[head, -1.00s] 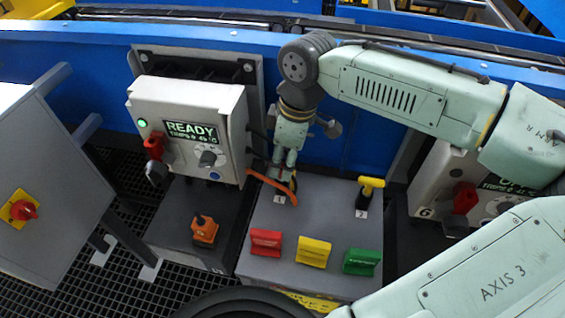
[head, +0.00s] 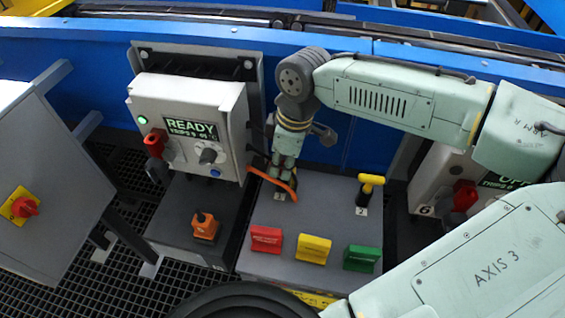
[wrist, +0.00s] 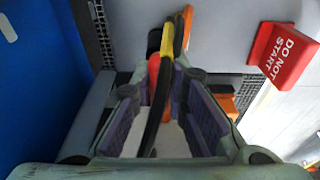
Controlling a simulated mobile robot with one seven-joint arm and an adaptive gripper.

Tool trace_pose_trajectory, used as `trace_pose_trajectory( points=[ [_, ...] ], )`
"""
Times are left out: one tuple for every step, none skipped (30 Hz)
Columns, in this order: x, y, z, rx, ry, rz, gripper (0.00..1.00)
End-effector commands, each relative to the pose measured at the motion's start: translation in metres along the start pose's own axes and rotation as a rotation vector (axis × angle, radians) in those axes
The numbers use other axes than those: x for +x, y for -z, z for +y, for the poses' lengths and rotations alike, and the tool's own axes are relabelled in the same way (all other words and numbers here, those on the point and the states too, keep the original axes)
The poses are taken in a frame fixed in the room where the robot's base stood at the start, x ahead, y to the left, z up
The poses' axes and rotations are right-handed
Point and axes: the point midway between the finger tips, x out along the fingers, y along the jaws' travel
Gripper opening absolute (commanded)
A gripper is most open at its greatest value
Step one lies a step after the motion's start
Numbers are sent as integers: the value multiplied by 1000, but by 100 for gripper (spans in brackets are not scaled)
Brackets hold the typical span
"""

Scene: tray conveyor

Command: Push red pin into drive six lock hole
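My gripper (head: 283,184) points down over the slot marked 1 on the grey box (head: 322,215). In the wrist view its purple-padded fingers (wrist: 160,95) are apart. A red part (wrist: 153,72), which looks like the red pin's handle, shows between the fingertips beside a black strap-like piece; contact is unclear. In the head view the pin is hidden by the gripper, with an orange curved strip (head: 272,183) beside it. Drive six's panel (head: 428,182), marked 6, stands at right with a red switch handle (head: 465,195). My arm covers part of it, and I cannot make out its lock hole.
A yellow-handled pin (head: 370,180) stands at slot 2. Red, yellow (head: 313,249) and green tags stand along the box's front; the red tag (wrist: 290,55) reads DO NOT START. The READY panel (head: 190,125) is close left of my gripper. An orange device (head: 204,227) sits lower left.

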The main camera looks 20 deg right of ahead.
Motion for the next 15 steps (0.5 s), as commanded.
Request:
trace_pose_trajectory(
  points=[
    [0,0,0,0,0,0,8],
    [0,0,0,0,0,0,6],
    [0,0,0,0,0,0,3],
    [0,0,0,0,0,0,1],
    [0,0,0,0,0,0,0],
    [0,0,0,0,0,0,0],
    [0,0,0,0,0,0,0],
    [0,0,0,0,0,0,0],
    [0,0,0,0,0,0,0],
    [0,0,0,0,0,0,0],
    [0,0,0,0,0,0,0],
    [0,0,0,0,0,0,0],
    [0,0,0,0,0,0,0],
    [-1,0,0,0,0,0,0],
    [-2,0,0,0,0,1,0]
  ],
)
